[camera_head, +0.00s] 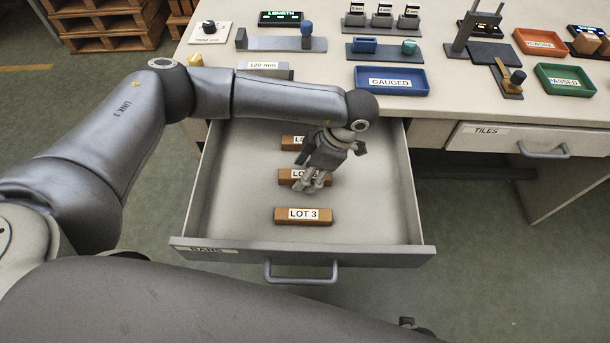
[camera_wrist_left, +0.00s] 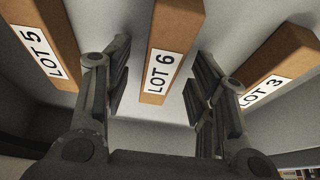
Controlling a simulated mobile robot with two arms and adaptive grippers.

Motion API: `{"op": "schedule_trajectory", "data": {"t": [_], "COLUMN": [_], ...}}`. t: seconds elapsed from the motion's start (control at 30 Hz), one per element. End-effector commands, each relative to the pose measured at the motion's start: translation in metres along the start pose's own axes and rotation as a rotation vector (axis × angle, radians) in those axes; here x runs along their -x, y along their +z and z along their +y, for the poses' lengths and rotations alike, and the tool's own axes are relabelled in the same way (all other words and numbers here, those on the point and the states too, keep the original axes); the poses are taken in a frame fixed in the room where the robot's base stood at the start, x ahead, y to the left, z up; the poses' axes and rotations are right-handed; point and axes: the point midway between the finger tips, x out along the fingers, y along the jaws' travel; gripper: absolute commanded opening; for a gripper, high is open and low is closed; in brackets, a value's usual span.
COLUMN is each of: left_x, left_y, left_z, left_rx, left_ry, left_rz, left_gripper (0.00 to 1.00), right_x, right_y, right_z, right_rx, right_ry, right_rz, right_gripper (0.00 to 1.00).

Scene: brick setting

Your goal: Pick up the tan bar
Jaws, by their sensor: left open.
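Three tan-brown wooden bars lie in a row in the open drawer (camera_head: 240,190). The near one is labelled LOT 3 (camera_head: 303,215) and shows at the right of the left wrist view (camera_wrist_left: 284,58). The middle bar (camera_head: 285,177) is partly covered by my gripper; in the left wrist view it reads LOT 6 (camera_wrist_left: 177,32). The far bar (camera_head: 289,142) is partly hidden; it reads LOT 5 in the left wrist view (camera_wrist_left: 55,40). My left gripper (camera_head: 312,186) is open and empty, its fingers to either side of the LOT 6 bar's end in the left wrist view (camera_wrist_left: 153,92).
The drawer has raised walls and a front handle (camera_head: 302,278). The worktop above holds a blue GAUGED tray (camera_head: 391,92), a green PASSED tray (camera_head: 566,91), an orange-red tray (camera_head: 540,50) and measuring fixtures. A closed TILES drawer (camera_head: 520,136) is at the right.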

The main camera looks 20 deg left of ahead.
Motion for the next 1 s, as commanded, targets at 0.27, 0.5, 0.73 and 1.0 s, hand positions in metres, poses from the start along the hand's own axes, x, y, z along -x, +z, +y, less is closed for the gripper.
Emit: {"op": "schedule_trajectory", "data": {"t": [0.27,0.5,0.73,1.0], "left_x": [-0.0019,-0.0017,-0.0013,0.0073], "left_y": [0.0001,0.0001,0.0001,-0.0032], "left_z": [0.0002,0.0003,0.0004,0.0013], "left_rx": [0.000,0.001,0.001,0.002], "left_ry": [0.001,0.001,0.001,0.003], "left_rz": [-0.001,-0.001,-0.001,-0.002], "left_gripper": [0.44,0.13,0.01,0.01], "right_x": [0.0023,0.0024,0.0022,0.0012], "right_y": [-0.0035,-0.0040,-0.0036,-0.0007], "right_z": [0.0003,0.0003,0.0002,0.0001], "right_rx": [0.000,0.000,0.000,0.000], "right_ry": [0.000,0.000,0.000,0.000], "right_rz": [0.005,0.007,0.007,0.004], "right_gripper": [0.40,0.40,0.40,0.40]}}
